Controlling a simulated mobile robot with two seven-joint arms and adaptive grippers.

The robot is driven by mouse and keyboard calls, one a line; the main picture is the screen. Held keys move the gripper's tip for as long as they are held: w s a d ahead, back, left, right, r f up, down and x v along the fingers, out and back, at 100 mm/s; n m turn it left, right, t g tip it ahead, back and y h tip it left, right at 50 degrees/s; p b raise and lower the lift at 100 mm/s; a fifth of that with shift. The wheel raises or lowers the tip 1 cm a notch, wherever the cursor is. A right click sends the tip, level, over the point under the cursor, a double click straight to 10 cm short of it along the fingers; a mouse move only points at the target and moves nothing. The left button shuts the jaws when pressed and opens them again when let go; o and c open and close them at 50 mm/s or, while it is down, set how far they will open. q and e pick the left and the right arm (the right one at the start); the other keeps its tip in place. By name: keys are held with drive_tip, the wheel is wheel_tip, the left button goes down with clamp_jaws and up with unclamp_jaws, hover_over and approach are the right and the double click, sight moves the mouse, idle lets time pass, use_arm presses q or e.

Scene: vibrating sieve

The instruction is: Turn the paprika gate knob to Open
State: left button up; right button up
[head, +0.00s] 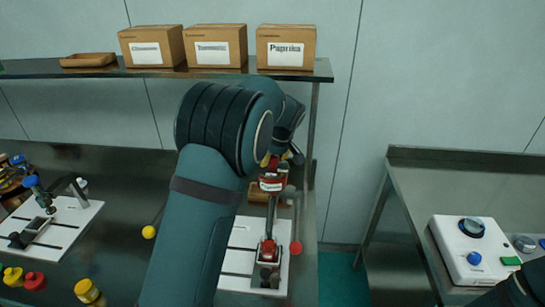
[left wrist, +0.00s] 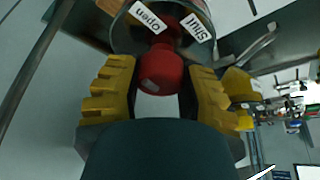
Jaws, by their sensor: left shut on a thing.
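The red gate knob (left wrist: 160,72) sits between the yellow fingers of my left gripper (left wrist: 162,82) in the left wrist view, and the gripper is shut on it. White labels reading Open (left wrist: 147,17) and Shut (left wrist: 196,27) appear upside down on the rounded body above the knob. The knob itself is hidden there.
A shelf (head: 220,72) at the back holds a box labelled Paprika (head: 286,47), two other boxes and a wooden tray (head: 88,60). A white control box (head: 472,250) stands on the right table. Yellow and red jars (head: 35,281) are at lower left.

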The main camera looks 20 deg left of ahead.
use_arm(q)
drive_tip(key=shift+f+n+g, duration=0.1)
drive_tip(key=shift+n+g, duration=0.3)
drive_tip(key=shift+n, duration=0.4)
drive_tip(key=shift+s, duration=0.1)
drive_tip(key=o, duration=1.2)
drive_tip(key=shift+a, duration=0.1)
drive_tip(key=v, duration=1.2)
drive_tip(key=shift+f, duration=0.1)
